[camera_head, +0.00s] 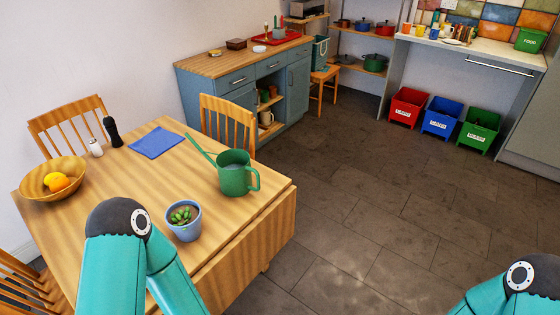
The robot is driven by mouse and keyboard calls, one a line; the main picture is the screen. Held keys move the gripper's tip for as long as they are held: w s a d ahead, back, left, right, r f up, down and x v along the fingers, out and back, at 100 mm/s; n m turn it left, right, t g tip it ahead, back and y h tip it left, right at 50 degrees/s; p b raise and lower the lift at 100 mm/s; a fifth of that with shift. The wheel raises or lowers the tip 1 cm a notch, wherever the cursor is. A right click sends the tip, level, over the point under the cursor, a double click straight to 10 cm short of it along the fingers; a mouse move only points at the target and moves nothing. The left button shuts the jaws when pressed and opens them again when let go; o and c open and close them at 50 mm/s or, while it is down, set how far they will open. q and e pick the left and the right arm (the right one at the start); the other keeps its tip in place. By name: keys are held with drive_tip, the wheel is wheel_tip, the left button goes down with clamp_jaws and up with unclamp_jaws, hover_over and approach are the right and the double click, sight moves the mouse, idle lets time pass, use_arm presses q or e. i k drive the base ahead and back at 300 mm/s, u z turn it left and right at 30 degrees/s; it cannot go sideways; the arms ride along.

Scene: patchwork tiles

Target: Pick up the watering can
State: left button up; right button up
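The green watering can (233,174) stands upright on the wooden table (140,190), near its right edge. Its long spout points up and to the left, and its handle is on the right side. Parts of my teal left arm show at the bottom left, in front of the table, and part of my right arm shows at the bottom right corner. Neither gripper is in the picture. Nothing is seen touching the can.
A potted succulent (184,220) stands just in front of the can. A blue cloth (156,142), a pepper mill (112,132), a salt shaker (95,147) and a fruit bowl (36,179) are farther left. Chairs surround the table. Floor (350,220) on the right is clear.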

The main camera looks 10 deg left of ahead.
sight(233, 166)
drive_tip(key=z, duration=0.3)
drive_tip(key=i, duration=1)
drive_tip(key=u, duration=0.15)
